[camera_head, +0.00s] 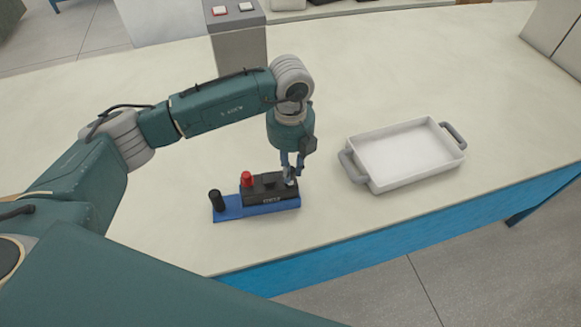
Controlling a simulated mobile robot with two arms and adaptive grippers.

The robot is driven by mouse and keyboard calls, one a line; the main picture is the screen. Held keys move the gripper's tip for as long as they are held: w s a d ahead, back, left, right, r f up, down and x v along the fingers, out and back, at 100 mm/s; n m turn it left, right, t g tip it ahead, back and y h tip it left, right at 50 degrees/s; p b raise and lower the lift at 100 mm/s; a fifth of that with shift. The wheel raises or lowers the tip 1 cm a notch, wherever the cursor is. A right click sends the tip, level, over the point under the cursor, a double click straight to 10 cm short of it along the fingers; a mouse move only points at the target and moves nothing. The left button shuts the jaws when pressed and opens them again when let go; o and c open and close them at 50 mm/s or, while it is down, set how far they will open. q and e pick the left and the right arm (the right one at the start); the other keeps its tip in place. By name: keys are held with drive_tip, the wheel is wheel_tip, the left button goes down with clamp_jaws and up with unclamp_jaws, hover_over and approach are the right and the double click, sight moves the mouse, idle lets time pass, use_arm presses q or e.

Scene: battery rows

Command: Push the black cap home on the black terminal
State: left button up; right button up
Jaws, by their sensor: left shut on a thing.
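A black battery block (268,190) sits on a blue base (230,212) near the table's front edge. A red cap (247,180) stands upright on the block's left end. A black cylinder (216,201) stands on the base's left end, apart from the block. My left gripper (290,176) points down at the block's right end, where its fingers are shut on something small. The fingers hide most of that thing and the terminal there, so I cannot tell how far down any cap sits. My right gripper is not in view.
A white tray (376,184) with grey handles stands to the right of the block. A grey pedestal (238,45) with a red and a white button stands at the back. The pale table (420,80) is clear behind the tray.

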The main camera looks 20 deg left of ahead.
use_arm(q)
drive_tip(key=shift+f+b, duration=0.6)
drive_tip(key=shift+f, duration=0.15)
idle(0.5)
drive_tip(key=shift+f+b, duration=0.75)
drive_tip(key=shift+b, duration=0.1)
idle(0.7)
drive_tip(key=o, duration=1.3)
drive_tip(key=shift+r, duration=0.2)
drive_tip(key=shift+r+p, duration=2)
drive_tip(key=shift+r, duration=1.4)
